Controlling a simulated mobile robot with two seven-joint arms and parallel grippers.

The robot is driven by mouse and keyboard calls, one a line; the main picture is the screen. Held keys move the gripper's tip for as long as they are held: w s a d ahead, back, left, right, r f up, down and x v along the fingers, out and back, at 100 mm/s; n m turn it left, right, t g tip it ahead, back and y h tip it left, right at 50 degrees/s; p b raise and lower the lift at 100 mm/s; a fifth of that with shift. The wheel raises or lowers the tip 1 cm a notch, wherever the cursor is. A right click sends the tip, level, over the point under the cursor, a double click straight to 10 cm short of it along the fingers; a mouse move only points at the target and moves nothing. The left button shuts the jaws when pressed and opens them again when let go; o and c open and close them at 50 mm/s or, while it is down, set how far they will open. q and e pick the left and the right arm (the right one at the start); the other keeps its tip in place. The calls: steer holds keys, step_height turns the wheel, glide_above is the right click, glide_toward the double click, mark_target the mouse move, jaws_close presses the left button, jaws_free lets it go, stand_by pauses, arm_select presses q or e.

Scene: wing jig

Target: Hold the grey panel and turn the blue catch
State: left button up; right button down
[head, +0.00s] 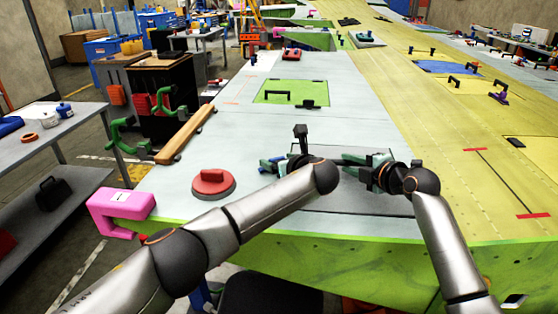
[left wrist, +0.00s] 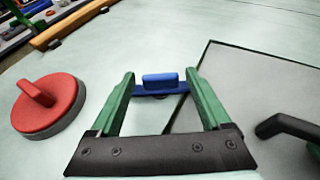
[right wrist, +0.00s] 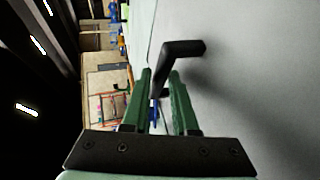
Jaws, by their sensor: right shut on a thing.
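The grey panel (left wrist: 240,85) lies flush in the pale wing skin, with a dark seam around it; it also fills the right of the right wrist view (right wrist: 250,70). The blue catch (left wrist: 160,82) sits at the panel's edge in the left wrist view. My left gripper (head: 270,163) is open, with its green fingertips on either side of the catch; I cannot tell whether they touch it. My right gripper (head: 352,160) is shut on the panel's black handle (right wrist: 182,50). In the head view my wrists and grippers cover part of the panel.
A red suction cup (head: 213,183) stands on the skin left of my left gripper. A pink clamp (head: 122,208) grips the near left edge. A wooden bar (head: 185,134) lies along the left edge. A green patch (head: 290,92) with a black handle lies farther back.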

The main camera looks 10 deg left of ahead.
arm_select(q)
steer(key=shift+o, duration=0.3)
steer(key=v, duration=1.2)
